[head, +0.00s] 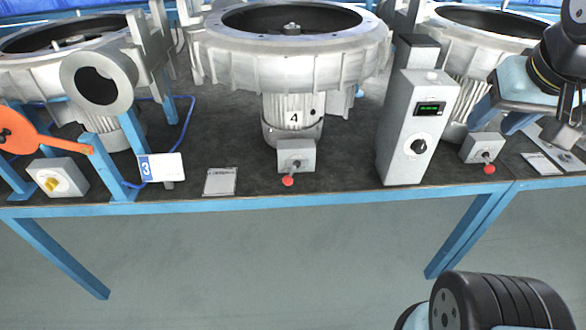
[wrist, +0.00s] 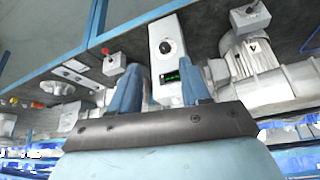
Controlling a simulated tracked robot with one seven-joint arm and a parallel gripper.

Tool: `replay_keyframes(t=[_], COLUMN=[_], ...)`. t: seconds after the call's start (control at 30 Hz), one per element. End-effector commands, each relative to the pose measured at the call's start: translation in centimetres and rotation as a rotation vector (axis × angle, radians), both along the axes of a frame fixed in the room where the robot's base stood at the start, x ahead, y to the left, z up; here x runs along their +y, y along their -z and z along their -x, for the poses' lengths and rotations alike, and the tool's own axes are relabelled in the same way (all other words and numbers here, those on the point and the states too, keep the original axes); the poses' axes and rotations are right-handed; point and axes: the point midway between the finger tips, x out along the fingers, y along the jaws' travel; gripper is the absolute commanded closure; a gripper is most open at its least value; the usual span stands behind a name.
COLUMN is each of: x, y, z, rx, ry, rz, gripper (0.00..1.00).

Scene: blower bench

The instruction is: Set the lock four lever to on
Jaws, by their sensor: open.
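The lock four lever is a short stalk with a red ball (head: 288,181) on a small grey box (head: 296,154), in front of the blower motor marked 4 (head: 292,117). The lever hangs down and slightly left. My gripper (head: 496,121) is at the right of the head view, well to the right of that box, above a similar lever box. Its blue fingers (wrist: 160,70) are apart, with nothing held between them.
A tall grey control box (head: 412,130) with green display and black knob stands between my gripper and lock four. A similar lever box (head: 482,148) is right of it. A card (head: 220,182) lies left of lock four. The floor before the blue bench edge (head: 340,199) is clear.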

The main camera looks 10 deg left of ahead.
Motion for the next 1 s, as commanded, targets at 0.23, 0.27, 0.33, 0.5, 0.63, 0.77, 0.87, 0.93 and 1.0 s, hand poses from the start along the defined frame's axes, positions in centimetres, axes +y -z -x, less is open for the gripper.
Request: replay_keyframes(t=[0.23,0.27,0.33,0.5,0.63,0.77,0.87,0.93,1.0], x=[0.8,1.1,1.6,3.1,4.6,6.3,7.8,8.9,10.1], y=[1.1,1.5,2.4,4.7,6.7,8.7,10.3,11.5,12.7], z=[-1.5,-1.8,-2.7,-5.1,-6.7,-8.2,-9.2,-9.8,-10.4], rx=[0.077,0.096,0.145,0.265,0.347,0.424,0.475,0.510,0.540], ry=[-0.071,-0.090,-0.138,-0.264,-0.361,-0.457,-0.531,-0.583,-0.634], rz=[0.038,0.049,0.081,0.179,0.267,0.366,0.447,0.509,0.574], gripper=[0.42,0.42,0.42,0.42,0.42,0.42,0.42,0.42,0.42])
